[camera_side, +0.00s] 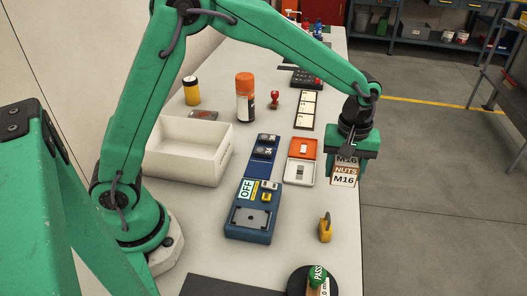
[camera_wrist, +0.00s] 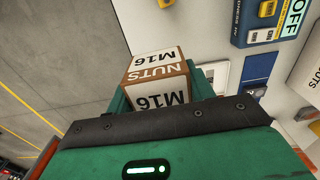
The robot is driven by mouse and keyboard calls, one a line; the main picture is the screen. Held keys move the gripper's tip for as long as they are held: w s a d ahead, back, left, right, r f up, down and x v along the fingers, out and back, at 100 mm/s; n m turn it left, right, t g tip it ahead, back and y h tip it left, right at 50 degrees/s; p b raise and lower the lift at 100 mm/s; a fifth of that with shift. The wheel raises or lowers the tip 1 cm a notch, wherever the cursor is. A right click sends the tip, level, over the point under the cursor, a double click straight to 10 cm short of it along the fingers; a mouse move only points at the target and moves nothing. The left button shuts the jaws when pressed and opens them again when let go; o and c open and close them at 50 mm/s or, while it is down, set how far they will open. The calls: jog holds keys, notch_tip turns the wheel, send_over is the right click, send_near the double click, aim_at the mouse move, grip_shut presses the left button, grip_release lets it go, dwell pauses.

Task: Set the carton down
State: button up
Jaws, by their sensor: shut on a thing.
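The carton (camera_side: 345,176) is a small box with white faces marked M16 and a brown band marked NUTS. My gripper (camera_side: 347,158) is shut on it near the right edge of the bench, pointing down. The carton hangs below the jaws in the side view. In the wrist view the carton (camera_wrist: 158,78) stands out beyond the green jaw part (camera_wrist: 205,85). I cannot tell whether its bottom touches the bench.
On the bench (camera_side: 290,215) stand a white bin (camera_side: 190,160), a blue device marked OFF (camera_side: 250,225), an orange and white open case (camera_side: 301,172), a yellow item (camera_side: 325,228) and a round dark stand (camera_side: 310,285). The concrete floor (camera_side: 440,200) lies past the right edge.

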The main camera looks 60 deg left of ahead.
jog(key=w+a+n, duration=0.4)
jog(key=a, duration=0.4)
jog(key=w+a+n, duration=0.5)
jog(key=a, duration=0.2)
jog(key=n, duration=0.9)
send_over(271, 117)
jog(key=f, duration=0.6)
jog(key=shift+w+a+f, duration=0.15)
jog(key=shift+w+f, duration=0.05)
jog(key=shift+f, duration=0.2)
jog(key=shift+f, duration=2)
jog(key=shift+f, duration=0.2)
jog(key=o, duration=1)
jog(key=shift+o, duration=0.2)
